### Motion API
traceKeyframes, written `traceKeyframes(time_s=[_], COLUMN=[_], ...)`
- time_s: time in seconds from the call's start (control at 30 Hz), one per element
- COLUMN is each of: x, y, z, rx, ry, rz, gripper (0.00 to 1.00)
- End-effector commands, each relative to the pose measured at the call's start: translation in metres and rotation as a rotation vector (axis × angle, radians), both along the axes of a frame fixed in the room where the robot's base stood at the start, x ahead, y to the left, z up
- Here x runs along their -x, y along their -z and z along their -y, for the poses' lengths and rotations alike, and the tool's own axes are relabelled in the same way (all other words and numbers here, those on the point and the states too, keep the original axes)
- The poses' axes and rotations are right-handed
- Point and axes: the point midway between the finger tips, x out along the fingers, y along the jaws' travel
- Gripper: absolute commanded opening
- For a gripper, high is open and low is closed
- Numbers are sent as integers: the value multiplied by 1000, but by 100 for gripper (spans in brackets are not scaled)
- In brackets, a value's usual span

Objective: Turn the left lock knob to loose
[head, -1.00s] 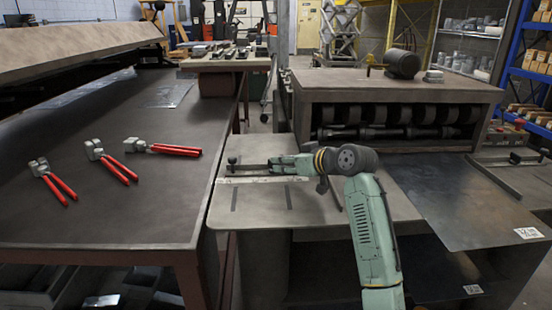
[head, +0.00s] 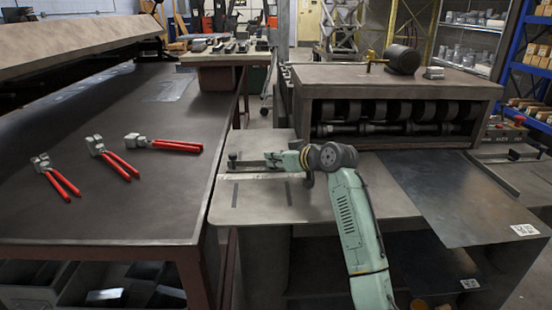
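The left lock knob (head: 233,157) is a small dark knob at the left end of a pale guide bar (head: 260,176) on the forming machine's grey side table. My gripper (head: 243,163) reaches in from the right, low over the table, with its dark fingers pointing left. Its fingertips are at or right beside the knob. The fingers are too small in the head view to tell whether they touch or grip it. The knob's own setting cannot be read.
The roller machine (head: 400,80) stands behind my arm. A sheet of metal (head: 450,195) lies at the right. On the bench (head: 110,215) at the left lie several red-handled pliers (head: 115,160). The table's front left (head: 250,210) is clear.

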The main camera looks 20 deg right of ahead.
Motion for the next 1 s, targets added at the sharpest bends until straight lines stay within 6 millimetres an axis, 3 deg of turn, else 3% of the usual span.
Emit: traceKeyframes(time_s=[0.1,0.47,1.0], x=[0,0,-3], y=[1,1,3], z=[3,5,8], rx=[1,0,0], ry=[5,-10,-373], rz=[-1,-4,-9], gripper=[0,0,0])
